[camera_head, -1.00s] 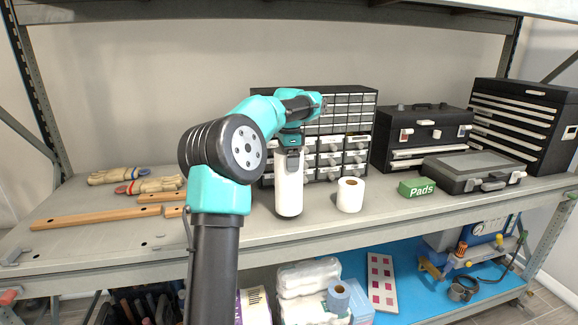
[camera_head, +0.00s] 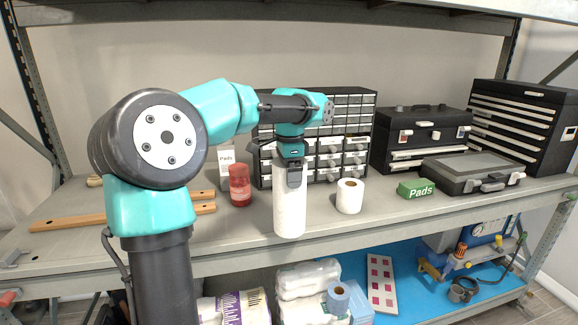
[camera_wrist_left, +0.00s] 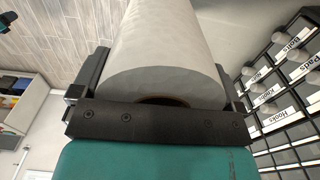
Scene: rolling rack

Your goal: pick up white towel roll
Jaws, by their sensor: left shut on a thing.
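The white towel roll (camera_head: 289,212) hangs upright below my left gripper (camera_head: 291,172) in the head view, in front of the drawer cabinet. Its lower end overlaps the front part of the shelf in the picture; I cannot tell how far it is above the surface. In the left wrist view, the white towel roll (camera_wrist_left: 165,45) lies between the two black fingers of my left gripper (camera_wrist_left: 160,88), which are shut on its sides. Its end with the dark core hole faces the camera. My right gripper is not in view.
A red jar (camera_head: 239,187) and wooden handles (camera_head: 68,222) are left. The drawer cabinet (camera_head: 345,105) stands behind. The shelf's front strip is mostly clear.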

